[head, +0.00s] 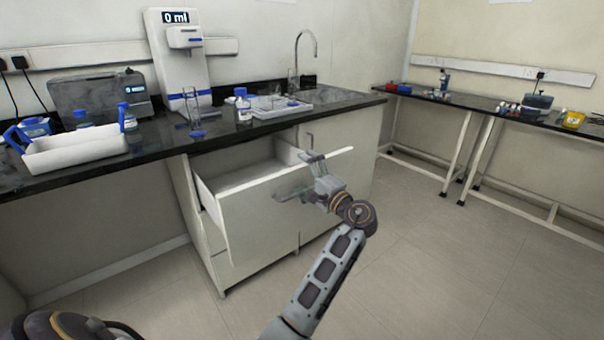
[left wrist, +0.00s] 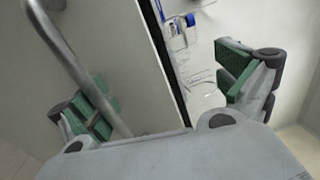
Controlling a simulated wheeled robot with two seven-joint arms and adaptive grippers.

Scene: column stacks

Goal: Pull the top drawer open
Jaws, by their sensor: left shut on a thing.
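The top drawer (head: 262,207) of the white counter cabinet is pulled out, and its empty-looking inside shows from above. My left gripper (head: 296,177) is at the right part of the drawer front, with one finger over the top edge and one in front. In the left wrist view the drawer front (left wrist: 125,62) lies between the green-padded fingers. A grey bar handle (left wrist: 68,62) runs beside and partly behind the left finger. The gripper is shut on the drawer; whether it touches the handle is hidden. My right gripper is not in view.
The black countertop (head: 165,158) above carries a white tray (head: 75,150), a dispenser reading 0 ml (head: 180,65), a bottle (head: 243,106) and a sink tap (head: 305,50). A lower drawer (head: 212,232) sits below. Floor (head: 430,260) to the right is clear.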

